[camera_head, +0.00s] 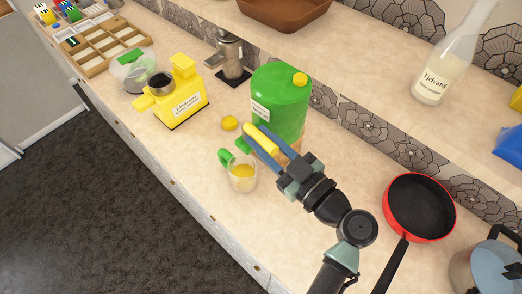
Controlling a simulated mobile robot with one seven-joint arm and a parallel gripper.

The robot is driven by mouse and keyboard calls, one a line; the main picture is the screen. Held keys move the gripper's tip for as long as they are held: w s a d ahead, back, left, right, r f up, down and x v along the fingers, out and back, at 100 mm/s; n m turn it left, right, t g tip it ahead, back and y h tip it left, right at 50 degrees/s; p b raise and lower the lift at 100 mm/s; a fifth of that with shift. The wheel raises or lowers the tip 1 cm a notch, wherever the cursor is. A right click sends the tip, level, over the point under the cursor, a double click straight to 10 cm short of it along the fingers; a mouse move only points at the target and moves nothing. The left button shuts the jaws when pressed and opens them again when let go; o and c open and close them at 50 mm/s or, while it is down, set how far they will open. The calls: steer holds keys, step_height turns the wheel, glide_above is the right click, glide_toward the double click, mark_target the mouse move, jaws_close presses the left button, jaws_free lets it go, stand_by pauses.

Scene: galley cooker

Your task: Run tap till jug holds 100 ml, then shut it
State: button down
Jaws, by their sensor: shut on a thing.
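A clear jug (243,180) with a green handle stands upright on the counter, with yellow liquid in its lower part. Its measuring marks are too small to read. A green dispenser drum (279,98) with a yellow cap stands just behind it. My gripper (259,144) has its blue fingers shut on a yellow bar (262,137), which looks like the tap's lever, in front of the drum. A small green part (243,145), perhaps the tap's spout, shows above the jug. My fingers partly hide the tap, and I cannot tell whether liquid is running.
A lemon (229,123) lies left of the drum. A yellow machine (178,97) and a metal grinder-like device (230,57) stand farther left. A red pan (419,207) and a pot (488,268) are to the right. A shelf with a bottle (442,75) runs behind.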

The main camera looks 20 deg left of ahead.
steer(key=shift+w+n+g+y+b, duration=0.1)
steer(key=shift+n+g+y+b, duration=0.25)
steer(key=shift+g, duration=0.25)
steer(key=c, duration=0.7)
jaws_free()
steer(key=shift+d, duration=0.15)
steer(key=shift+b+v, duration=2)
steer(key=shift+v, duration=4.4)
